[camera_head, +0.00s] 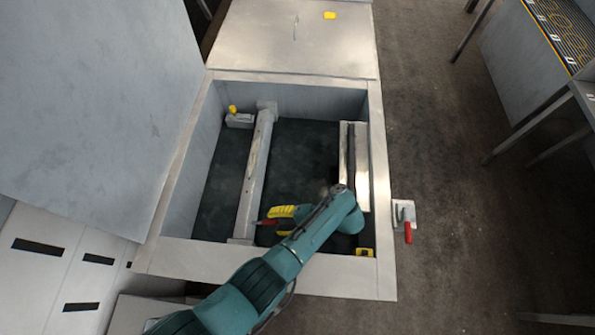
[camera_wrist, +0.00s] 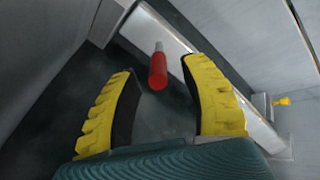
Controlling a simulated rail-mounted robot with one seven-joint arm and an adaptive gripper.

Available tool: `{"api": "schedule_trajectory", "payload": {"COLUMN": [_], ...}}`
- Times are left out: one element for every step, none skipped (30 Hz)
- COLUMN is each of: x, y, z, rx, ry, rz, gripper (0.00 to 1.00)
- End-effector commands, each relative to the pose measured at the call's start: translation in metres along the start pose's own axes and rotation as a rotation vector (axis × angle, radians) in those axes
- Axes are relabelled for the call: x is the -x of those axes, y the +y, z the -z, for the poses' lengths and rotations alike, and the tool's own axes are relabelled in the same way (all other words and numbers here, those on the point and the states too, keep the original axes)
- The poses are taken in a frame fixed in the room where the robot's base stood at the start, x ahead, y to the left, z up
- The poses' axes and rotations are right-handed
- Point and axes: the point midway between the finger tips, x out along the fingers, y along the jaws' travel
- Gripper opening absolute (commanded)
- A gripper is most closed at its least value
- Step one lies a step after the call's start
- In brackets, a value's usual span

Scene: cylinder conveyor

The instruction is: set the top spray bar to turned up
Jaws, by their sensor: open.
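The spray bar is a long grey bar (camera_head: 252,175) inside the open machine well, running from the far wall to the near wall. It also crosses the wrist view diagonally (camera_wrist: 140,27). A red handle (camera_head: 266,222) sticks out of its near end, toward my gripper (camera_head: 277,221). In the wrist view the red handle (camera_wrist: 158,72) points toward my gripper (camera_wrist: 158,66). My yellow fingers are open, one on each side of the handle, with gaps showing on both sides. Its exact depth between the fingers is hard to tell.
A second bar (camera_head: 361,165) lies along the right side of the well. A yellow knob (camera_head: 233,110) sits at the far left corner, and a red-handled lever (camera_head: 407,231) is outside the right rim. A large grey panel (camera_head: 90,100) rises at the left.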

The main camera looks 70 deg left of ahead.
Motion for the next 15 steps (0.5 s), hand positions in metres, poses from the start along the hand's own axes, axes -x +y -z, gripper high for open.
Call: {"api": "schedule_trajectory", "payload": {"x": [0.017, 0.022, 0.031, 0.037, 0.043, 0.05, 0.055, 0.06, 0.065, 0.069, 0.073, 0.076, 0.079, 0.08, 0.081], "y": [-0.001, -0.001, -0.001, -0.001, -0.001, -0.001, 0.0, -0.001, -0.001, -0.001, 0.0, 0.0, 0.0, 0.0, 0.0], "z": [0.001, 0.001, 0.001, 0.0, 0.001, 0.001, 0.001, 0.0, 0.0, 0.001, 0.001, 0.0, 0.0, 0.0, 0.0], "rx": [0.0, 0.0, -0.002, -0.001, -0.001, -0.001, -0.001, -0.001, 0.0, 0.0, 0.0, -0.001, -0.001, 0.0, 0.0], "ry": [0.005, 0.004, 0.004, 0.003, 0.002, 0.002, 0.002, 0.002, 0.002, 0.002, 0.002, 0.001, 0.001, 0.001, 0.0], "rz": [0.001, 0.0, 0.001, 0.001, 0.001, 0.0, 0.0, 0.0, 0.001, 0.0, 0.0, 0.0, 0.0, 0.0, 0.0], "gripper": [0.45, 0.45, 0.45, 0.45, 0.45, 0.45, 0.45, 0.45, 0.45, 0.45, 0.45, 0.45, 0.45, 0.45, 0.45]}}
